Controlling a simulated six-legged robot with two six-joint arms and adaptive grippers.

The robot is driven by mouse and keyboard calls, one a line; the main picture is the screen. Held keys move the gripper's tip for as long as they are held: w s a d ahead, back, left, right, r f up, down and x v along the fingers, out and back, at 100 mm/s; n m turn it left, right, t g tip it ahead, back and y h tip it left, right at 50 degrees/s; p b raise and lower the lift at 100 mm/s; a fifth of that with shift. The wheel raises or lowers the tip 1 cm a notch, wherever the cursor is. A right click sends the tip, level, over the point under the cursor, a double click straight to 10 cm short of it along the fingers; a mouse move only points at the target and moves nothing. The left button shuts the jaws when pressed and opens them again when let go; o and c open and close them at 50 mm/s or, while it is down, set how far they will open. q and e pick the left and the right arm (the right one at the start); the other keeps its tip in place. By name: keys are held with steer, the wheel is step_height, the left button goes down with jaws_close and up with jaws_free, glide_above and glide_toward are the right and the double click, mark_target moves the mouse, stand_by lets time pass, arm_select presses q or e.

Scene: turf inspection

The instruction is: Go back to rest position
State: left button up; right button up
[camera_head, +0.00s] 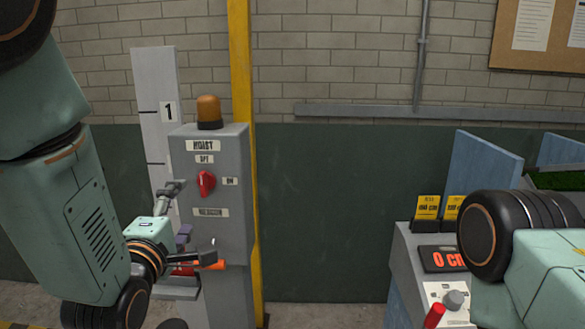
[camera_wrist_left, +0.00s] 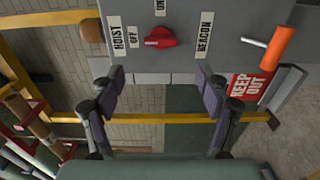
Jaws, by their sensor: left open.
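My left gripper (camera_head: 188,225) is in front of a grey hoist control box (camera_head: 233,210) in the head view. In the left wrist view my left gripper (camera_wrist_left: 160,85) has its two dark fingers spread apart, with nothing between them. A red rotary knob (camera_head: 205,183) is on the box face, just beyond the fingers. The red knob also shows in the left wrist view (camera_wrist_left: 160,38), between OFF and ON labels, apart from the fingertips. My right arm shows at the right edge of the head view, but its gripper is out of view.
An amber beacon (camera_head: 209,108) tops the box. An orange-handled lever (camera_head: 208,264) sticks out low, close to my left gripper. A yellow post (camera_head: 241,150) stands behind. A grey console (camera_head: 405,250) with a red display (camera_head: 443,259) stands at right. Clear floor lies between.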

mark_target(202, 184)
arm_select(q)
steer(key=w, duration=0.9)
steer(key=shift+d, duration=0.15)
steer(key=shift+w+m, duration=0.15)
steer(key=shift+m, duration=0.15)
steer(key=shift+w+m, duration=0.1)
steer(key=shift+m, duration=0.7)
steer(key=m, duration=0.3)
steer(key=shift+r+p, duration=0.1)
steer(key=shift+p, duration=0.2)
steer(key=m, duration=0.4)
steer(key=shift+p, duration=0.3)
steer(key=shift+d+r+m, duration=0.1)
steer(key=shift+m, duration=1.1)
steer(key=m+p, duration=0.1)
steer(key=m, duration=0.4)
steer(key=shift+d+m, duration=0.1)
steer(key=shift+m, duration=0.3)
